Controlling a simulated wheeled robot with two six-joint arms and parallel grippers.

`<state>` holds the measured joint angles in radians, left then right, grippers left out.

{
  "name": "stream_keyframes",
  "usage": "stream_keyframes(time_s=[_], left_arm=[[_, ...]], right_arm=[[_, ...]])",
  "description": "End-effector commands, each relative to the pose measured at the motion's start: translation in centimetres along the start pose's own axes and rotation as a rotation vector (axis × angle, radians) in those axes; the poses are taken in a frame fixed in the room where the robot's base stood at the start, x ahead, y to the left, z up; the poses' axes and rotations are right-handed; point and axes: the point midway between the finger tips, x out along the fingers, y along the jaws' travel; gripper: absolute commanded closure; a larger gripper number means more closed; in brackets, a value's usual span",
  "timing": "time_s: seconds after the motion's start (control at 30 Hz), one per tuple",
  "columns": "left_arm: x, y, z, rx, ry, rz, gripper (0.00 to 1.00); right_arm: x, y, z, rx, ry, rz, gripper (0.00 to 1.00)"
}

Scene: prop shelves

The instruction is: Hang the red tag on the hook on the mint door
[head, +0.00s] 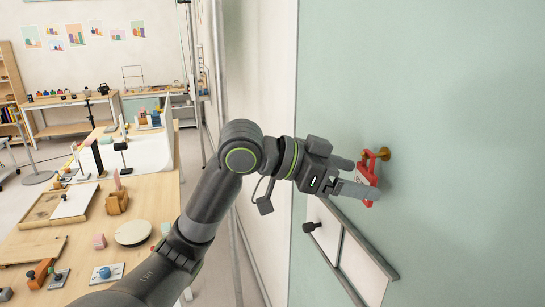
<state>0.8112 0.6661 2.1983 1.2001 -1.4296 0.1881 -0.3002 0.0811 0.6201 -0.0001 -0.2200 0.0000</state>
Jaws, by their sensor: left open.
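The mint door (450,120) fills the right of the head view. A brass hook (384,154) with a round base sticks out from it. The red tag (367,182) is at the hook, its upper part against the hook's shaft. I cannot tell for sure whether its opening is around the hook. My left gripper (360,178) is open at the tag, with one finger above and one below, and partly hides it. My right gripper is not in view.
A framed panel (346,254) with a dark knob (310,227) is on the door below my gripper. A wooden table (152,190) with several small objects stands at left. The door's surface right of the hook is clear.

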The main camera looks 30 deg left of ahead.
Motion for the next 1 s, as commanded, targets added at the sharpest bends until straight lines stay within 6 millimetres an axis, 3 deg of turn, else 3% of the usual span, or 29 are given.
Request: stream_keyframes(time_s=[1.0], left_arm=[[-9.6,-0.1,0.3,0.0,-0.005,-0.005,0.21]], right_arm=[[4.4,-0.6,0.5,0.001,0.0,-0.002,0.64]])
